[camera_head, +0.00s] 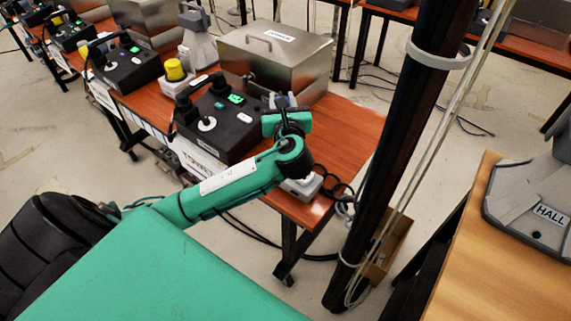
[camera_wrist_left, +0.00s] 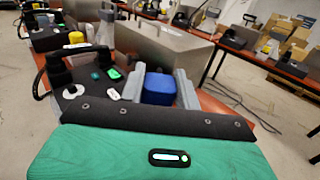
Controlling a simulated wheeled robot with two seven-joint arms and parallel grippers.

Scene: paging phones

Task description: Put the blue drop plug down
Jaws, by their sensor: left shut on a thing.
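The blue drop plug (camera_wrist_left: 159,88) is between the grey fingers of my left gripper (camera_wrist_left: 160,86) in the left wrist view. In the head view my left gripper (camera_head: 286,101) is over the red-brown table (camera_head: 345,125), near the right end of a black console (camera_head: 217,123) with green-lit buttons. The gripper is shut on the plug. In the head view the plug is mostly hidden by the gripper, and I cannot tell its height above the table. My right gripper is not in view.
A steel box (camera_head: 277,58) with a handle stands behind the gripper. A white device with cables (camera_head: 303,185) is at the near table corner. A dark pole (camera_head: 400,150) rises to the right. A grey HALL unit (camera_head: 530,195) stands on a wooden table (camera_head: 480,270).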

